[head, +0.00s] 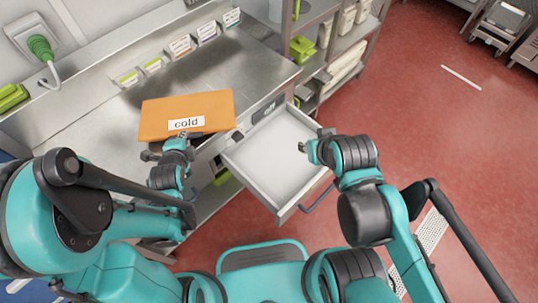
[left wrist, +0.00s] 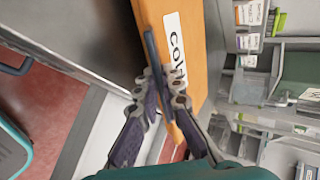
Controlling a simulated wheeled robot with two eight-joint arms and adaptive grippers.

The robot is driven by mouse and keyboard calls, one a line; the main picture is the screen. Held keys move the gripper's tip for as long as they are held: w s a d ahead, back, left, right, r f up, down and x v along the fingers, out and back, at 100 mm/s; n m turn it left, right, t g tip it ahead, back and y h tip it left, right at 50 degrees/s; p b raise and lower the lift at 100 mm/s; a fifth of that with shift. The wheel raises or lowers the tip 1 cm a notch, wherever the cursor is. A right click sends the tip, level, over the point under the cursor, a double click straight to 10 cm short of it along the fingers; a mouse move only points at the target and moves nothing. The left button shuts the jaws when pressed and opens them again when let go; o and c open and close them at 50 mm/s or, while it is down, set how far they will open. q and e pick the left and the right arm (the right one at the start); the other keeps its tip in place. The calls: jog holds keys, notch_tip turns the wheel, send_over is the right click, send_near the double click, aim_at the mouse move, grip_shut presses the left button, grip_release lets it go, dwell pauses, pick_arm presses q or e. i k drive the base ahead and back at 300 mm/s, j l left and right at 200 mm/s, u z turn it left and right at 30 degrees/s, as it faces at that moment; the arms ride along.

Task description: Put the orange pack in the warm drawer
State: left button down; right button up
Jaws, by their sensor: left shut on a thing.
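The flat orange pack (head: 215,104) bears a white label reading "cold". It is above the steel counter, at the left of the open drawer. My left gripper (head: 178,141) is shut on the pack's near edge. In the left wrist view the orange pack (left wrist: 205,60) sits between the fingers of the left gripper (left wrist: 163,90). The open drawer (head: 262,165) has a pale, empty inside. A dark plate above it seems to read "off". My right gripper (head: 314,141) is over the drawer's right side, apart from the pack; its finger opening is unclear.
The steel counter (head: 215,60) has several small labelled holders along its back. A green plug (head: 40,46) is on the wall at the left. Shelves with green and white items (head: 303,48) stand behind the drawer. Red floor (head: 430,110) is clear at the right.

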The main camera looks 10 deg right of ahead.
aim_at(285, 149)
jog(key=l+u, duration=0.2)
jog(key=u, duration=0.25)
jog(key=l+u, duration=0.25)
jog(key=u, duration=0.25)
jog(key=l+u, duration=0.25)
jog(key=u, duration=0.2)
jog(key=k+l+u, duration=0.45)
jog(key=l, duration=0.4)
jog(key=k+l+u, duration=0.5)
jog(key=k+l, duration=1.15)
